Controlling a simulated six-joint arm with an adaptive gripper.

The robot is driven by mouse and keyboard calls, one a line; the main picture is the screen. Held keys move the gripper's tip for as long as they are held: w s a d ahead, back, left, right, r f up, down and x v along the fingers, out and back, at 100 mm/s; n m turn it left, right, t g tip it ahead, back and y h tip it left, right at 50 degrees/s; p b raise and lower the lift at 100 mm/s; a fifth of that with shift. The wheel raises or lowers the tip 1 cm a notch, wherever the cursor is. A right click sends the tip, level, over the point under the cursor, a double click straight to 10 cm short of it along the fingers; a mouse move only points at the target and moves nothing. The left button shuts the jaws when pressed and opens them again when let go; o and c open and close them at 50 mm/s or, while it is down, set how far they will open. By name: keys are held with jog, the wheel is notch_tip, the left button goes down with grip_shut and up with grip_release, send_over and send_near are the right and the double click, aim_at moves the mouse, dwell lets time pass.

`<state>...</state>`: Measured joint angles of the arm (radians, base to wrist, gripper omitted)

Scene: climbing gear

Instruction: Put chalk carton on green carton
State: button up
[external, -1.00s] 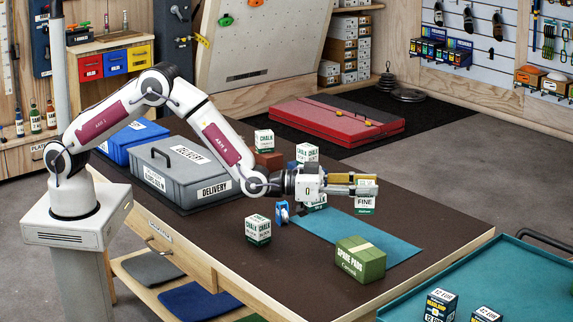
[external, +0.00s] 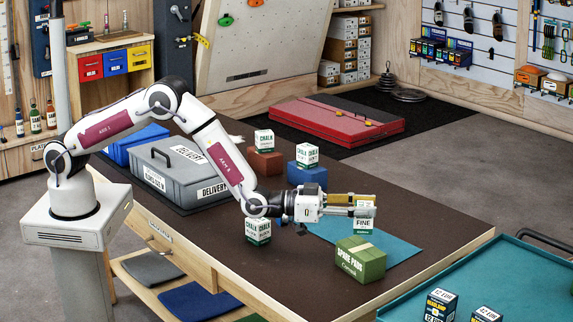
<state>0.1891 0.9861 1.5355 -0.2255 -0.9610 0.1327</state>
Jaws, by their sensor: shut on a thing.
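My gripper (external: 366,206) is shut on a white chalk carton (external: 363,224) with a dark green base and the word FINE on its side. The carton looks upright, and the fingers cover its upper part. The green carton (external: 360,261), marked SPARE PADS, has a pale band on top and sits at the front right of the table, partly on the teal mat. In the external view the held carton appears just above and behind the green carton; a gap shows, but the exact depth is hard to tell.
One chalk carton (external: 264,139) stands on a red-brown box (external: 265,162), another (external: 307,154) on a blue box (external: 307,177). A third (external: 258,231) stands on the table beneath my wrist. A grey delivery case (external: 178,172) is at left. The teal mat (external: 400,248) has bare room.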

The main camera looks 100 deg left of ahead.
aim_at(363, 223)
jog(key=shift+f, duration=0.5)
jog(key=shift+f, duration=1.85)
jog(key=shift+f, duration=0.1)
jog(key=o, duration=1.3)
jog(key=shift+f, duration=0.1)
jog(key=shift+c, duration=0.2)
jog(key=shift+r, duration=0.2)
jog(key=s, duration=1.2)
